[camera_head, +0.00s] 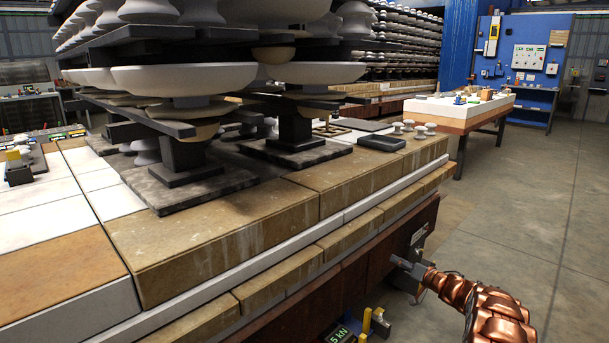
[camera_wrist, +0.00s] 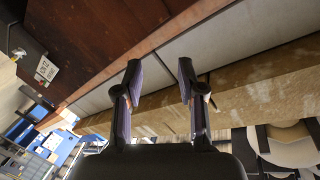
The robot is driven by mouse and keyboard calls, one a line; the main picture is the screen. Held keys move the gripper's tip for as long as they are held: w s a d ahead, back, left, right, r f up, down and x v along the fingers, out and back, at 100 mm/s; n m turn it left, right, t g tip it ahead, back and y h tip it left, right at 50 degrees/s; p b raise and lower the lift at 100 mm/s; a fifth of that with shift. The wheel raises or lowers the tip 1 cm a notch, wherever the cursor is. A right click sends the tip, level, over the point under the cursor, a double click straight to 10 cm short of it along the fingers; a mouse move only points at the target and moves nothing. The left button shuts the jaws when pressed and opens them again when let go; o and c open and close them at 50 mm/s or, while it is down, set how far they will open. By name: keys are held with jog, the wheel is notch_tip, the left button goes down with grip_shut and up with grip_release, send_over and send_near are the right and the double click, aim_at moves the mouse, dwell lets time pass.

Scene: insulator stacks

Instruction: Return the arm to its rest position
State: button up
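My copper-coloured arm (camera_head: 490,310) reaches in from the lower right in the head view. My gripper (camera_head: 406,275) is at its end, beside the reddish-brown side of the stone-topped bench. In the wrist view my gripper (camera_wrist: 159,82) shows two dark fingers spread apart with nothing between them. Beyond the fingers are the bench's brown side panel (camera_wrist: 110,40), a pale strip (camera_wrist: 225,42) and tan blocks (camera_wrist: 255,95). I cannot tell whether a fingertip touches the bench. No rest position is marked in either view.
Stacked pale insulators (camera_head: 240,75) stand on dark supports on the bench (camera_head: 220,245). A black tray (camera_head: 381,143) and small white insulators (camera_head: 420,131) are near its far corner. Yellow fittings and a "kN" display (camera_head: 340,336) are low by the bench. Open floor (camera_head: 540,220) lies right.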

notch_tip(320, 180, up, 28)
jog(key=s+d+m+h+p, duration=0.1)
jog(key=m+h+p, duration=0.2)
jog(key=h+p, duration=0.6)
jog(key=s+r+g+p, duration=0.2)
jog(key=s+r+p, duration=0.5)
jog(key=r, duration=0.1)
jog(key=s+a+r+n+g+p, duration=0.1)
jog(key=s+a+r+g+p, duration=0.3)
jog(key=s, duration=1.6)
jog(key=s+a+r+n+g+p, duration=0.1)
jog(key=s+a+r+g+p, duration=0.4)
jog(key=s, duration=1.6)
jog(key=s+a+r+n+g+p, duration=0.2)
jog(key=s+a+r+g+p, duration=0.3)
jog(key=s+p, duration=0.8)
jog(key=s+a+r, duration=0.2)
jog(key=s+r, duration=0.2)
jog(key=s, duration=0.3)
jog(key=shift+s+y, duration=0.25)
jog(key=shift+y, duration=0.15)
jog(key=shift+o, duration=0.3)
